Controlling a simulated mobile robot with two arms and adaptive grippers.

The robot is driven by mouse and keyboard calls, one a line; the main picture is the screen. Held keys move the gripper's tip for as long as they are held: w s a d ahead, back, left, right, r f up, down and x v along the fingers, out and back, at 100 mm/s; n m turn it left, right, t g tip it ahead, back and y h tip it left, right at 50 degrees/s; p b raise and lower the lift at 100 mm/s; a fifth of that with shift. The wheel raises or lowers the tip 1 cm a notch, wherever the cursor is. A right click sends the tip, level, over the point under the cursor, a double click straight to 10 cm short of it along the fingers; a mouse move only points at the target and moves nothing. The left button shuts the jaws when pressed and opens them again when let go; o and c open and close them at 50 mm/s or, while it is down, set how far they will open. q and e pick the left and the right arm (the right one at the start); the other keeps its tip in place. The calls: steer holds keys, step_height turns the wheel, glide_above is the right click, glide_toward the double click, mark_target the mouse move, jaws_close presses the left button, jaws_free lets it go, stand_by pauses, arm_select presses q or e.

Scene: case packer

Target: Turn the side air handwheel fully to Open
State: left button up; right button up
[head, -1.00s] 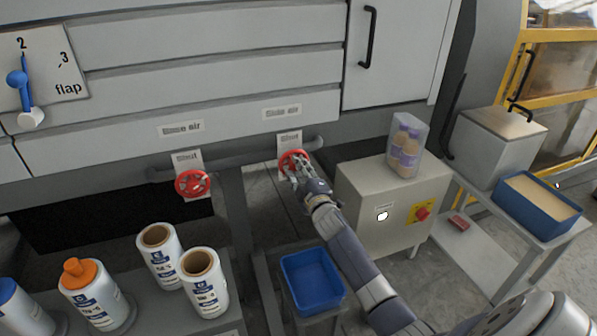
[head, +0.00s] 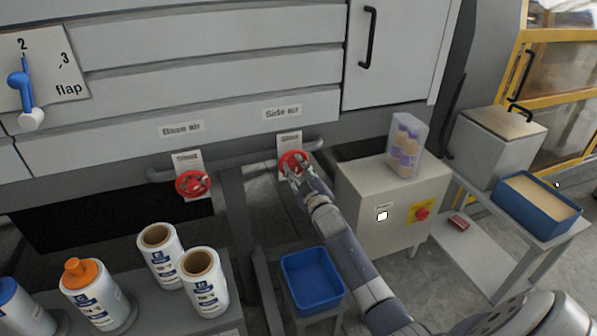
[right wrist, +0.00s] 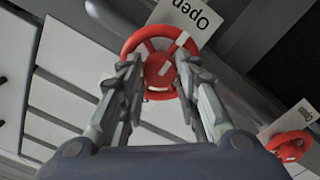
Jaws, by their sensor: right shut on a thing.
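The side air handwheel (head: 294,163) is a red wheel on the pipe under the "Side air" label (head: 283,112). In the right wrist view the red handwheel (right wrist: 160,68) sits between my fingers, with a white mark on its rim at the upper right. An "Open" plate (right wrist: 187,18) shows behind it. My right gripper (head: 295,176) is shut on this wheel, one finger on each side, and hides its lower part. My left gripper is not in view.
A second red handwheel (head: 193,184) sits to the left under the "Base air" label (head: 181,129). Below are a blue bin (head: 312,279) and several white bottles and rolls. A grey control box (head: 382,225) stands close to the right of my arm.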

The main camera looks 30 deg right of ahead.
steer(key=o, duration=1.1)
steer(key=shift+c, duration=0.2)
steer(key=v, duration=1.2)
